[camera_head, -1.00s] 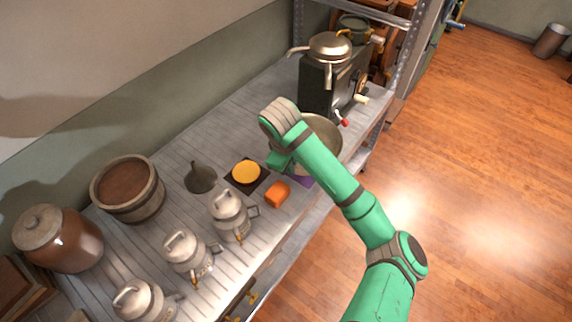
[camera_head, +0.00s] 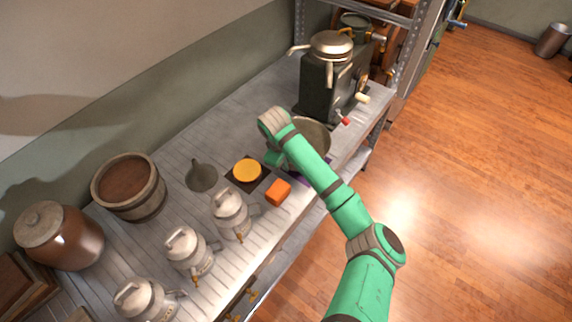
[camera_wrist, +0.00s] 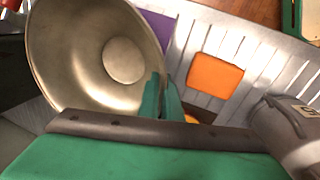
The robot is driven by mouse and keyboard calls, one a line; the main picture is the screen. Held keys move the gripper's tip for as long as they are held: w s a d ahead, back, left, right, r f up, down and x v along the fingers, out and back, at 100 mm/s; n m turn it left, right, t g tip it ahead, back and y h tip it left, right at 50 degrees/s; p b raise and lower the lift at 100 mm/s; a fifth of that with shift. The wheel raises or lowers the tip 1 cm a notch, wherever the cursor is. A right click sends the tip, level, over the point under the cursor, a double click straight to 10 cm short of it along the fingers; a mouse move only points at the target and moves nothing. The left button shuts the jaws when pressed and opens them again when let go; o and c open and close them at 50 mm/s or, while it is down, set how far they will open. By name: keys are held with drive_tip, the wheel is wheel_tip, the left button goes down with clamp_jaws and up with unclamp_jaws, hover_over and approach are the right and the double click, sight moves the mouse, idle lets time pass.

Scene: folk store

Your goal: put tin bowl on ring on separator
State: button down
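The tin bowl (camera_head: 316,132) is partly hidden behind my arm in the head view. In the wrist view the bowl (camera_wrist: 85,55) fills the upper left, its inside facing the camera. My gripper (camera_head: 275,158) is at the bowl's left side. In the wrist view its green fingers (camera_wrist: 160,100) are close together at the bowl's rim and appear shut on it. The separator (camera_head: 320,88) is a dark green machine behind the bowl, with a round metal top (camera_head: 331,44) and spouts. I cannot make out a separate ring there.
An orange block (camera_head: 278,192), a yellow disc (camera_head: 247,170) on a dark square and a grey funnel (camera_head: 201,178) lie on the slatted table. Several metal cans (camera_head: 231,213) stand at the front. A wooden tub (camera_head: 129,187) and brown jar (camera_head: 58,236) are at left.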

drive_tip(key=shift+f, duration=0.5)
drive_tip(key=c, duration=2)
unclamp_jaws()
